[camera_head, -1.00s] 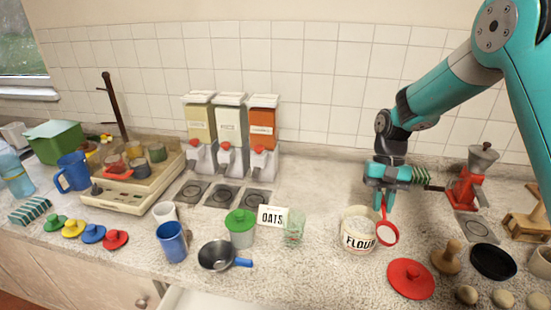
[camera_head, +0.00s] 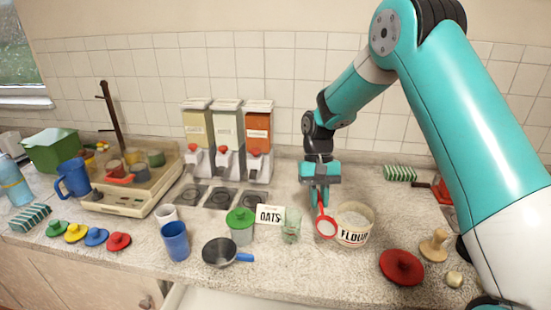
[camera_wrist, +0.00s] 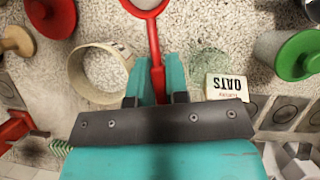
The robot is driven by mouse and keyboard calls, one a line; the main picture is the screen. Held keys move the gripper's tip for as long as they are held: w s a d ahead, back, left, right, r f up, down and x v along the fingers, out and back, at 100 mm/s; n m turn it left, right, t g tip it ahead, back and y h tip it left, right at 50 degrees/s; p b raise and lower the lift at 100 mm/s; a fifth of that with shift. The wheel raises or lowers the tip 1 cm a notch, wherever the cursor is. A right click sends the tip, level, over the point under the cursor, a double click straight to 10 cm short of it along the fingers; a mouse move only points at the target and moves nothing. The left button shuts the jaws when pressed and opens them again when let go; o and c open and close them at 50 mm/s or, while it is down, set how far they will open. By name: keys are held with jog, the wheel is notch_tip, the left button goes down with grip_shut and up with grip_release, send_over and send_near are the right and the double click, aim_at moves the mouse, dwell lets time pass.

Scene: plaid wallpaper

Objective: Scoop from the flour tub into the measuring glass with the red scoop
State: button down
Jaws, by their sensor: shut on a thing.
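My gripper (camera_head: 319,200) is shut on the handle of the red scoop (camera_head: 325,218), between the glass and the flour tub. The scoop's bowl faces the camera and looks pale inside; I cannot tell whether it holds flour. The flour tub (camera_head: 352,238), cream with a FLOUR label and open, stands just right of the scoop. The clear measuring glass (camera_head: 291,228) stands left of it, with greenish marks. In the wrist view the red handle (camera_wrist: 155,50) runs up from the fingers, the tub (camera_wrist: 80,85) is left and the glass (camera_wrist: 209,64) right.
An OATS card (camera_head: 269,214) and a green-lidded canister (camera_head: 240,226) stand left of the glass. A dark pan (camera_head: 219,252) lies in front. A red lid (camera_head: 401,267) and a wooden stamp (camera_head: 434,246) are at the right. Three dispensers (camera_head: 228,140) stand behind.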

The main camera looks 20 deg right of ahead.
jog(key=w+a+r+n+p, duration=0.1)
jog(key=w+a+r+p, duration=0.1)
jog(key=w+p, duration=0.3)
jog(key=w+a+r+n+h+p, duration=0.1)
jog(key=w+a+r+n+p, duration=0.1)
jog(key=w+p, duration=0.4)
jog(key=w+a, duration=0.1)
jog(key=w, duration=0.1)
jog(key=shift+w+a+r+n, duration=0.2)
jog(key=shift+w+r+n, duration=0.1)
jog(key=shift+w+r, duration=0.1)
